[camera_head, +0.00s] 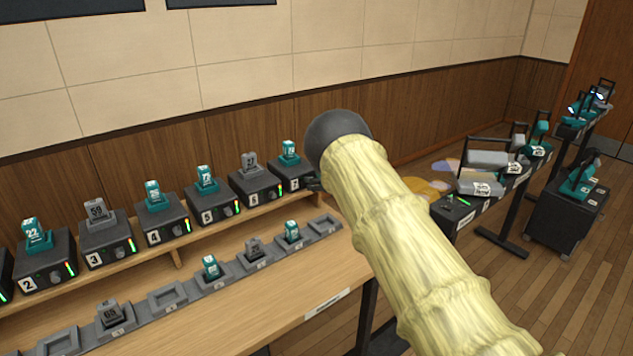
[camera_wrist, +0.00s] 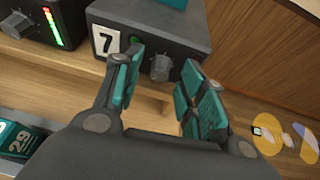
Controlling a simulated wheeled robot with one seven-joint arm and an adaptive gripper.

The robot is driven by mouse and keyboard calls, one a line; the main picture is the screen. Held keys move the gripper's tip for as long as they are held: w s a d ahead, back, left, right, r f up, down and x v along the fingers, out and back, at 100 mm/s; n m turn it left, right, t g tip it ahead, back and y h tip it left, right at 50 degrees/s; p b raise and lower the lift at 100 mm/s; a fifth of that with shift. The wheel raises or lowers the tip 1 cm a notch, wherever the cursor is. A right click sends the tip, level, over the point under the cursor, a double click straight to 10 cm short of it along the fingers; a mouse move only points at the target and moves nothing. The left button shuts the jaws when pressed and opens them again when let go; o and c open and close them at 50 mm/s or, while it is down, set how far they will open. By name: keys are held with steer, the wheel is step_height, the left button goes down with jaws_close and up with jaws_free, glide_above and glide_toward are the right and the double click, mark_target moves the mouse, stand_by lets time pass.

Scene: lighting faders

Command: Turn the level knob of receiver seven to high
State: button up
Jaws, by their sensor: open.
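Receiver seven (camera_head: 291,176) is a dark box at the right end of the raised shelf, with a teal pack marked 7 in its top. In the wrist view its front (camera_wrist: 190,45) shows a white 7 label (camera_wrist: 106,42), a small green light and a grey level knob (camera_wrist: 161,68). My gripper (camera_wrist: 158,80) is open, with one teal-padded finger to each side of the knob in that view. I cannot tell whether either finger touches the knob, nor how far the knob is turned. In the head view my arm hides most of the gripper.
Receiver six (camera_head: 256,187) stands just left of receiver seven, its level bar lit. More numbered receivers line the shelf leftward. A row of charging slots (camera_head: 168,298) lies on the table below, some holding packs. A wood-panelled wall is close behind. Carts stand at the right.

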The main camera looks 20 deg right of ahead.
jaws_close()
steer(key=shift+d+f+b, duration=0.1)
steer(key=shift+b, duration=0.3)
steer(key=m+y+b, duration=0.2)
steer(key=m+b, duration=0.2)
steer(key=m, duration=0.1)
steer(key=m+t+y+b, duration=0.1)
steer(key=m+y+b, duration=0.2)
steer(key=m+b, duration=0.2)
steer(key=f+m+t+y+b, duration=0.1)
steer(key=m+y+b, duration=0.1)
steer(key=m+b, duration=0.3)
steer(key=shift+w+d+m, duration=0.15)
steer(key=shift+d+m, duration=0.25)
steer(key=shift+m, duration=0.2)
stand_by(0.4)
